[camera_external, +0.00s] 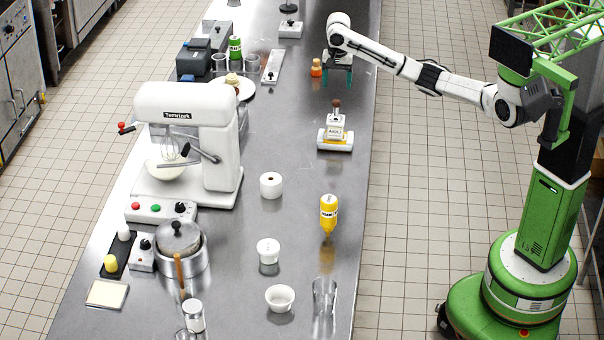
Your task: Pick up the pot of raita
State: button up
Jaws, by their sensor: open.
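My gripper (337,82) is open and points down over the right side of the steel counter, towards its far end. Its fingers look empty. A small white pot with a printed label (268,251) stands upright on the near part of the counter, well away from my gripper. It may be the pot of raita, but its print is too small to read. A plain white bowl (280,298) sits just in front of it.
A bottle marked "AIOLI" (336,127) stands between my gripper and the near items. A large mixer (190,115) stands at the left.

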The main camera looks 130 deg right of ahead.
jog(key=shift+o, duration=0.4)
jog(key=o, duration=0.4)
jog(key=w+a+f+n+t+b, duration=0.1)
jog(key=w+a+f+n, duration=0.15)
jog(key=w, duration=0.45)
jog(key=w+a+f+n+b, duration=0.1)
jog(key=w+n+b, duration=0.15)
jog(key=w, duration=0.45)
jog(key=n+t+h+b, duration=0.1)
jog(key=n+t+b, duration=0.4)
jog(key=n, duration=1.4)
send_near(269, 245)
jog(key=w+g+b, duration=0.2)
jog(key=x, duration=0.4)
jog(key=shift+w+a, duration=0.25)
jog(key=shift+s+x, duration=0.1)
jog(key=shift+x, duration=1.45)
jog(key=shift+s+x, duration=0.15)
jog(key=shift+x, duration=1.35)
